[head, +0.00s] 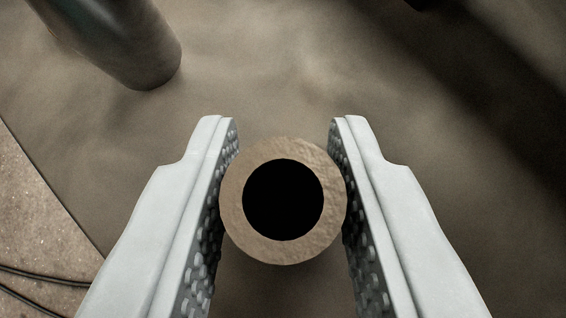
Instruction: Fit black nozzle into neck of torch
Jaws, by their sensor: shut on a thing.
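My gripper (283,124) has its two pale grey fingers, with studded dark inner pads, on either side of a round piece (237,225). It is shut on this piece. The piece shows end-on as a tan, slightly rough ring around a round black centre. Its sides and far end are hidden, so I cannot tell its length or whether it is the black nozzle. I cannot make out the torch or its neck for certain.
A dark, smooth cylinder (140,60) stands or hangs at the upper left, apart from my gripper. The brownish floor (300,60) is open around the fingers. A speckled lighter area (35,220) with dark cables (40,281) lies at the lower left. A dark shadow band crosses the upper right.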

